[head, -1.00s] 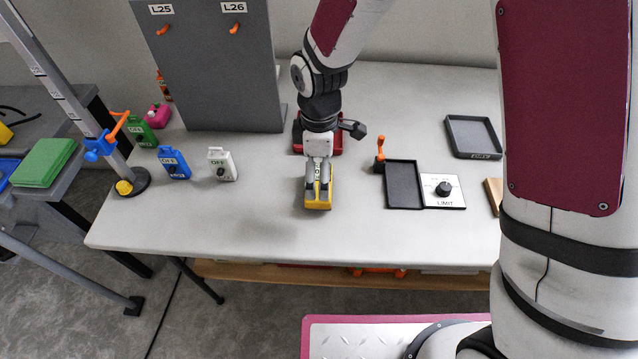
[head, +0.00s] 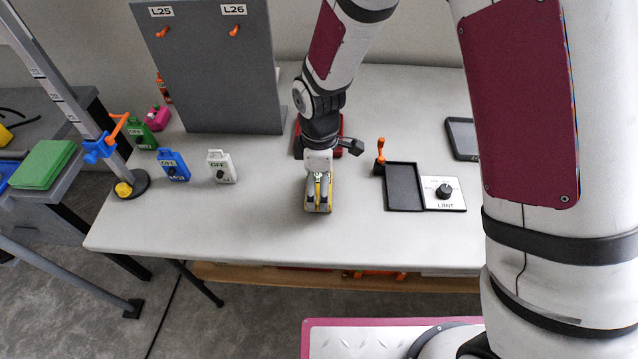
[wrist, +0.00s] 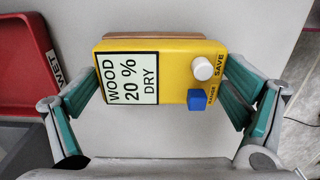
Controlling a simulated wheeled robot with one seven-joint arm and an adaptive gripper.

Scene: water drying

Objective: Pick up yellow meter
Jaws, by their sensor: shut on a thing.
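The yellow meter (wrist: 180,70) is between my gripper's fingers in the wrist view. Its label reads "WOOD 20 % DRY", and it has a white knob (wrist: 202,68) and a blue button (wrist: 197,100). My gripper (wrist: 165,98) is shut on the meter, with a green-lined finger against each end. In the head view the meter (head: 310,207) is partly hidden by my gripper (head: 318,192), over the front middle of the table. Whether it touches the tabletop is hard to tell.
A red tray (wrist: 22,70) marked WET lies left of the meter in the wrist view. On the table (head: 260,235) stand a grey board (head: 205,70), green, blue (head: 173,166) and white (head: 222,167) containers, a black tray (head: 403,187) and a LIMIT dial panel (head: 444,193).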

